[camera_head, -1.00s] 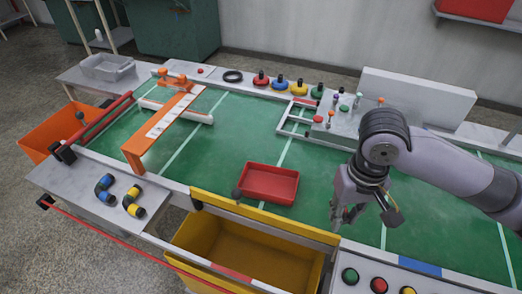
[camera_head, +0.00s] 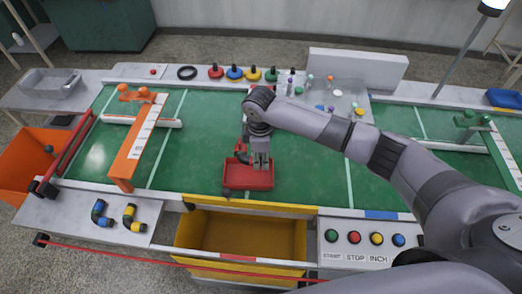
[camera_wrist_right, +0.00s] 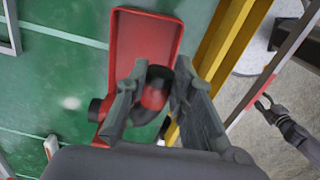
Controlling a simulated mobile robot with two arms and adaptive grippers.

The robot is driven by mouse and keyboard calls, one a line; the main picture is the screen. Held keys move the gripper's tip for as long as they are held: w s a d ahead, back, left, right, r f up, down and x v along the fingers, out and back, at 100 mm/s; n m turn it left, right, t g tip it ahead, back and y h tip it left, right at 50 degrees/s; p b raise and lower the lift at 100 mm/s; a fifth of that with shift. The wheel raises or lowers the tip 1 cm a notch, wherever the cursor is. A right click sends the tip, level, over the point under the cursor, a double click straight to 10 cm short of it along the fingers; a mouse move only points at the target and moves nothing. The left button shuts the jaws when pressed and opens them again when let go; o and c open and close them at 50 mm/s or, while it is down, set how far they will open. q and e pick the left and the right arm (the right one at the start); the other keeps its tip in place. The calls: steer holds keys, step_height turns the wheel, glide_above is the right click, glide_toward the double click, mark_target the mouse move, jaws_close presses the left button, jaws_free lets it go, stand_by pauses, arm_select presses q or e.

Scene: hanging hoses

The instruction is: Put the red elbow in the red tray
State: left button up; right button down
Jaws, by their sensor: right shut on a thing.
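The red tray (camera_head: 247,181) lies on the green table just behind the yellow bar. My right gripper (camera_head: 260,165) is above the tray, fingers pointing down. In the right wrist view it is shut on the red elbow (camera_wrist_right: 154,98), a red pipe piece with dark ends, partly hidden by the fingers. The tray (camera_wrist_right: 145,38) shows beneath and beyond it. How high the elbow is above the tray floor I cannot tell. A small dark gripper at the right of the wrist view, apparently my left gripper (camera_wrist_right: 267,107), is clear of the table; its jaws are too small to read.
A yellow bin (camera_head: 240,235) stands in front of the tray. A blue elbow (camera_head: 101,213) and a yellow elbow (camera_head: 131,216) lie on the left side table. An orange gantry (camera_head: 137,145) stands left of the tray.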

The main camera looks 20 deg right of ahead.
steer(key=shift+f, duration=0.25)
step_height(320, 180, down, 5)
steer(key=b, duration=0.5)
steer(key=shift+d, duration=0.1)
steer(key=shift+w+f+b, duration=0.1)
steer(key=shift+f+b, duration=1.1)
steer(key=shift+f, duration=1.35)
steer(key=c, duration=1.3)
jaws_free()
steer(key=shift+r, duration=0.1)
